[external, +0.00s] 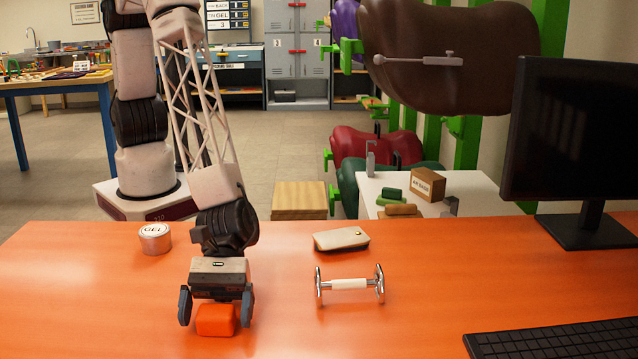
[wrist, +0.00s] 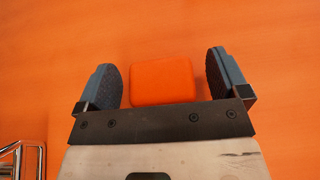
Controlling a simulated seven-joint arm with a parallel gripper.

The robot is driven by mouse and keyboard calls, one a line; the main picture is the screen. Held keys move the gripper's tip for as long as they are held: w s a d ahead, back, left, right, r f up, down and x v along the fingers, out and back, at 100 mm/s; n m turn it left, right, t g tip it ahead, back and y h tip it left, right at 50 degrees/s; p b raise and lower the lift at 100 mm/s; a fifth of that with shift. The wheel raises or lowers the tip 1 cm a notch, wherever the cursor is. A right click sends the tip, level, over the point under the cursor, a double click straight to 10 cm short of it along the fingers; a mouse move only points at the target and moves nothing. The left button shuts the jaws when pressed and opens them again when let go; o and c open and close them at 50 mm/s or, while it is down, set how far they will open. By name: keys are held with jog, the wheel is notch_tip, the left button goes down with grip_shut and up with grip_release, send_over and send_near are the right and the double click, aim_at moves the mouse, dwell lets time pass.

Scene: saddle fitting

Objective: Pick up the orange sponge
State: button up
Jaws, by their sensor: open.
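The orange sponge (external: 215,320) is a small rounded block on the orange table, near its front edge in the external view. In the wrist view the sponge (wrist: 162,80) lies between the two blue finger pads, with a gap on each side. My gripper (external: 215,309) is open, pointing down, with one finger to the left and one to the right of the sponge. It holds nothing. In the wrist view my gripper (wrist: 165,82) hides the sponge's lower edge behind its dark plate.
On the orange table (external: 90,300), a metal bar with a white grip (external: 349,284) stands to the right. A beige-topped block (external: 341,239) lies behind it. A GEL tin (external: 155,238) stands at the back left. A keyboard (external: 560,340) and monitor (external: 570,130) are at the right.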

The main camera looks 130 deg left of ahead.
aim_at(215, 310)
dwell(0.3)
jog(key=c, duration=1)
jog(key=shift+r, duration=0.1)
jog(key=shift+r, duration=0.75)
notch_tip(215, 310, up, 2)
jog(key=s+a, duration=0.1)
jog(key=s, duration=0.4)
jog(key=s+a+r, duration=0.1)
jog(key=s+a, duration=0.1)
jog(key=s, duration=0.3)
jog(key=s+a, duration=0.2)
jog(key=s, duration=0.3)
jog(key=shift+s+r, duration=0.1)
jog(key=shift+r, duration=0.05)
